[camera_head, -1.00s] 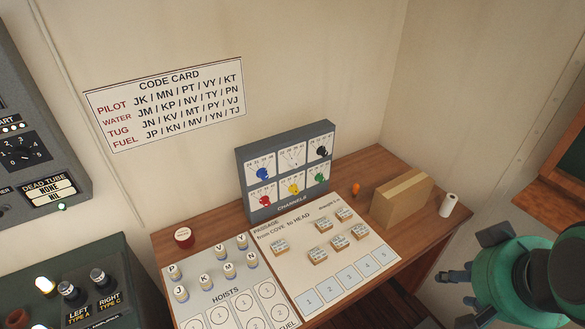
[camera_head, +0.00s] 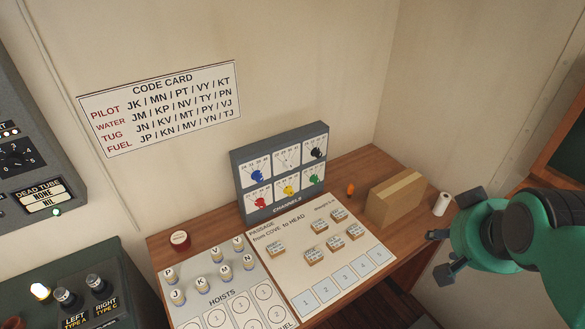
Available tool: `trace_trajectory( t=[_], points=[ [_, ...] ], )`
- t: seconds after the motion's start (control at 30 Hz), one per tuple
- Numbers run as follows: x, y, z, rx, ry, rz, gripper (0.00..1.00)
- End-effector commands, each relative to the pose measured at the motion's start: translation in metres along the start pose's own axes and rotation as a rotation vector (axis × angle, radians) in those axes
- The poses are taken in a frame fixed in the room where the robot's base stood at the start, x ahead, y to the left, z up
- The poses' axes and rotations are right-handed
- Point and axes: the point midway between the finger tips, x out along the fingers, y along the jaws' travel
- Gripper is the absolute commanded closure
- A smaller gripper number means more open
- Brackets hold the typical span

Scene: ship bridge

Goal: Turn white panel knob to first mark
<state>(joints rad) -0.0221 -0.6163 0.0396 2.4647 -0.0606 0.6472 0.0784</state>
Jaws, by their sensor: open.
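A grey channels panel (camera_head: 237,190) stands upright at the back of the wooden desk. It has two rows of small coloured knobs on white dials. The white knob (camera_head: 289,163) is in the middle of the top row, between a blue knob (camera_head: 257,175) and a black knob (camera_head: 316,154). It blends into its white dial, so I cannot read its pointer or marks. My gripper (camera_head: 447,240) is open and empty at the right, off the desk's right edge, well apart from the panel.
A cardboard box (camera_head: 394,200) and a white roll (camera_head: 441,204) stand between my gripper and the panel. An orange item (camera_head: 350,188) lies near the panel. Boards with lettered pegs and small blocks cover the desk front.

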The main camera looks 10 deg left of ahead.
Motion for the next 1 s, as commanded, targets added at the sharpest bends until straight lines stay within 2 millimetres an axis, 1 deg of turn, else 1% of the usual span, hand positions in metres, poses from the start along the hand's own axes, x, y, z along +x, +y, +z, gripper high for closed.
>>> trace_trajectory(
  t=[0.03, 0.2, 0.37, 0.5, 0.67, 0.8, 1.0],
  points=[
    [0.011, -0.002, -0.013, -0.001, 0.015, 0.001, 0.59],
    [0.047, -0.010, -0.058, 0.000, 0.097, -0.006, 0.59],
    [0.081, -0.023, -0.095, -0.001, 0.174, -0.027, 0.59],
    [0.111, -0.039, -0.123, -0.005, 0.238, -0.058, 0.59],
    [0.145, -0.061, -0.150, -0.006, 0.307, -0.108, 0.59],
    [0.172, -0.084, -0.168, -0.006, 0.364, -0.163, 0.59],
    [0.210, -0.121, -0.184, -0.001, 0.435, -0.261, 0.59]
  ],
)
